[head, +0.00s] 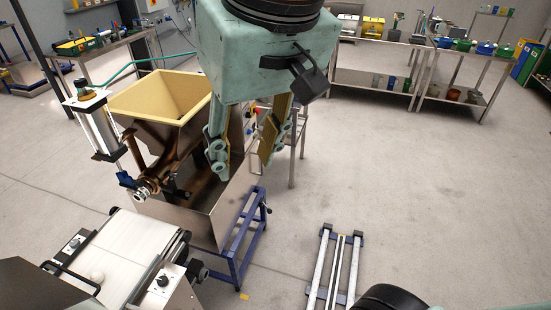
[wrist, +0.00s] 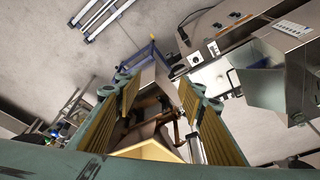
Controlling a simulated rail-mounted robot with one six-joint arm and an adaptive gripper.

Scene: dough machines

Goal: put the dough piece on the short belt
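A white conveyor belt (head: 133,246), which looks like the short belt, is at the lower left of the head view. My gripper (head: 242,163) hangs right of the yellow hopper, high and to the right of the belt. Its two fingers are spread apart with nothing between them. In the wrist view the open gripper (wrist: 158,92) frames the hopper machine below. I cannot make out the dough piece in the wrist view.
The yellow-rimmed hopper (head: 160,96) and its metal chute stand between my gripper and the belt. A blue frame (head: 240,245) stands below. Floor rails (head: 335,268) lie at the lower right. Shelving tables (head: 375,75) are at the back. The floor on the right is clear.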

